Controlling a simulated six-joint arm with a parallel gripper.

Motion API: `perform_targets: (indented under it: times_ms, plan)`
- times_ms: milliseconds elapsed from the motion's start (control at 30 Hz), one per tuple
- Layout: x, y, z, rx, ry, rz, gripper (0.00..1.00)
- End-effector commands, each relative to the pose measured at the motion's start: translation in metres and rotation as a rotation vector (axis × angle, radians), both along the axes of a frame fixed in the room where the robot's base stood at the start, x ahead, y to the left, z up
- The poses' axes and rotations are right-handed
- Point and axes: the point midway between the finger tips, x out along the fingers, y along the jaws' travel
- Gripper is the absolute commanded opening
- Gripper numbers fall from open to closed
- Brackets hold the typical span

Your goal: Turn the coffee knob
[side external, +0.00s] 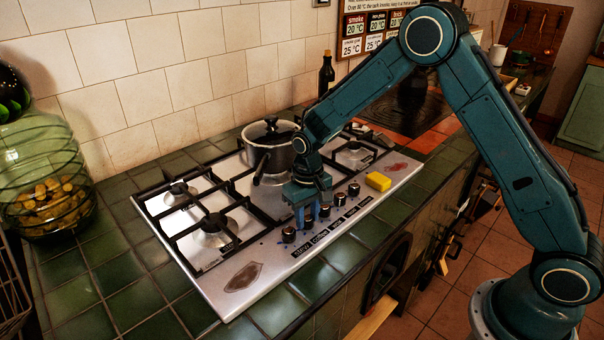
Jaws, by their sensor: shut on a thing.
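The steel hob (250,275) has a row of dark knobs along its front edge, with black labels in front of them. The second label from the left seems to read "coffee". The coffee knob (308,221) is behind that label and mostly hidden by my gripper (308,214). My gripper points down, with its blue fingers on either side of this knob and shut on it. The knob's turn angle cannot be made out.
A neighbouring knob (289,235) is close on the left and another (324,211) close on the right. A lidded pot (268,153) stands on the hob behind my gripper. A yellow sponge (378,181) lies at the hob's right end. A glass jar (45,170) stands far left.

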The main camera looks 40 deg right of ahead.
Motion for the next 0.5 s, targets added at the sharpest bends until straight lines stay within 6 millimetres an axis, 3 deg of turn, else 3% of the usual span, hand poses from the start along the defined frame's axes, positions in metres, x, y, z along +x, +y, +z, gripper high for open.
perform_targets:
  times_ms: [500]
  plan:
    - [0.0013, -0.0001, 0.0011, 0.000, -0.004, -0.103, 0.07]
